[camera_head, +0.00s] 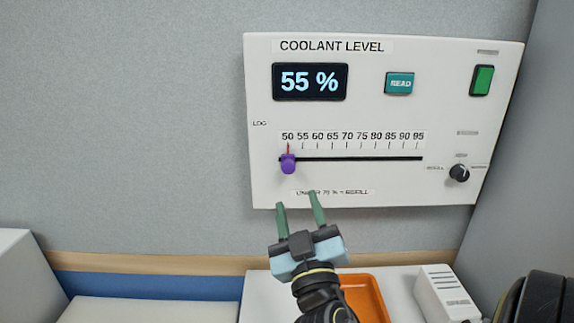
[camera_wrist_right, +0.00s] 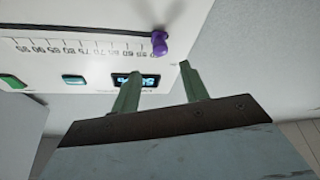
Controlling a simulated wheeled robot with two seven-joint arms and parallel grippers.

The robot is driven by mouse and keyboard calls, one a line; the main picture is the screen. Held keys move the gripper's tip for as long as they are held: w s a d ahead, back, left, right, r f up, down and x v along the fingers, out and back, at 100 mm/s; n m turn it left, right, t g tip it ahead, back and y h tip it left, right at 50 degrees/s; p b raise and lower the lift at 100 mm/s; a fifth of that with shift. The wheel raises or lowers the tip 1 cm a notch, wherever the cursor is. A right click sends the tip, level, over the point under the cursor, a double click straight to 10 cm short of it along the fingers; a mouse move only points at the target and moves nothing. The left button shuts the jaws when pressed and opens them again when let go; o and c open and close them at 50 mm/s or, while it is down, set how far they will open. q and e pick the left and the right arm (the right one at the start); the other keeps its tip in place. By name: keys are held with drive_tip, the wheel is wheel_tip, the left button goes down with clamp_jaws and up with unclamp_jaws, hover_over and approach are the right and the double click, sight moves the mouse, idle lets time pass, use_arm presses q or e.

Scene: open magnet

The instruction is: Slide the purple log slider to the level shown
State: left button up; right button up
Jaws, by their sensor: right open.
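The white COOLANT LEVEL panel (camera_head: 380,120) is on the wall. Its display (camera_head: 310,81) reads 55 %. The purple log slider (camera_head: 288,164) sits at the left end of the black slot (camera_head: 360,158), its red pointer at the 50 mark. In the right wrist view the purple slider (camera_wrist_right: 160,43) shows beyond my fingers. My right gripper (camera_head: 297,205) is open and empty, below the slider and apart from it; its green fingers also show in the right wrist view (camera_wrist_right: 160,85). My left gripper is not in view.
The panel also has a teal READ button (camera_head: 399,83), a green switch (camera_head: 482,80) and a black knob (camera_head: 459,173). Below stand an orange tray (camera_head: 365,298) and a white box (camera_head: 445,294). The wall left of the panel is clear.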

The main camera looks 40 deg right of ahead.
sight(289, 169)
drive_tip(key=p+x, duration=0.4)
drive_tip(key=x, duration=0.6)
drive_tip(key=shift+w+d+r+p, duration=0.1)
drive_tip(key=shift+w+d+p, duration=0.1)
drive_tip(key=shift+w+p, duration=0.1)
clamp_jaws()
